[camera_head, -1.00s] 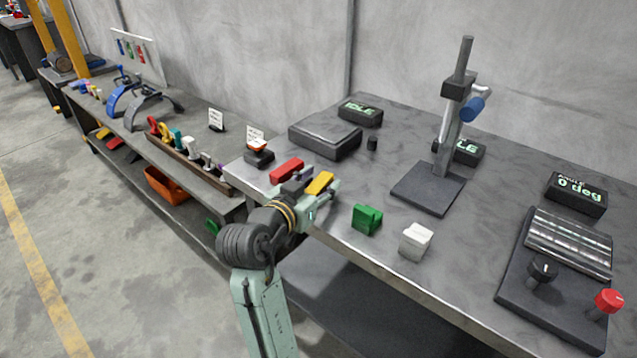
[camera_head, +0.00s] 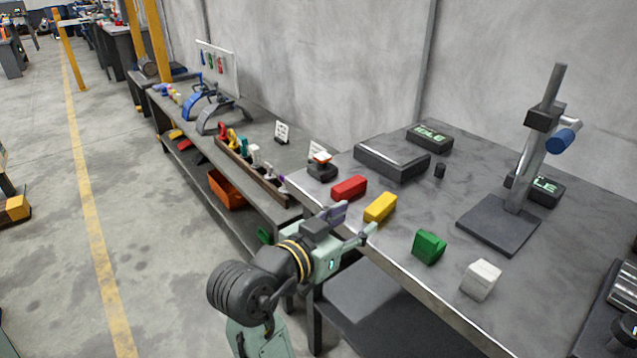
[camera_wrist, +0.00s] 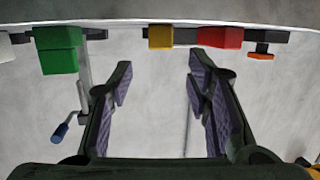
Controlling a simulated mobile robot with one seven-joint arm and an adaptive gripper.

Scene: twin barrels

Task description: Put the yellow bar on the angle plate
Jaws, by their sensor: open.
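The yellow bar (camera_head: 380,207) lies on the grey workbench near its front-left edge, between a red bar and a green block. In the wrist view the yellow bar (camera_wrist: 160,37) shows at the top, between and beyond the fingertips. My gripper (camera_head: 352,226) is open and empty, in front of the bench edge and short of the yellow bar. The wrist view shows its fingers (camera_wrist: 159,85) spread with nothing between them. A dark plate with a shiny metal part (camera_head: 627,287), seemingly the angle plate, is cut off at the right edge of the head view.
The red bar (camera_head: 349,187), green block (camera_head: 429,246) and white block (camera_head: 481,279) stand along the front of the workbench (camera_head: 410,275). A stand with a post (camera_head: 500,225) and a dark flat box (camera_head: 392,159) are farther back. A lower bench with tools is at left.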

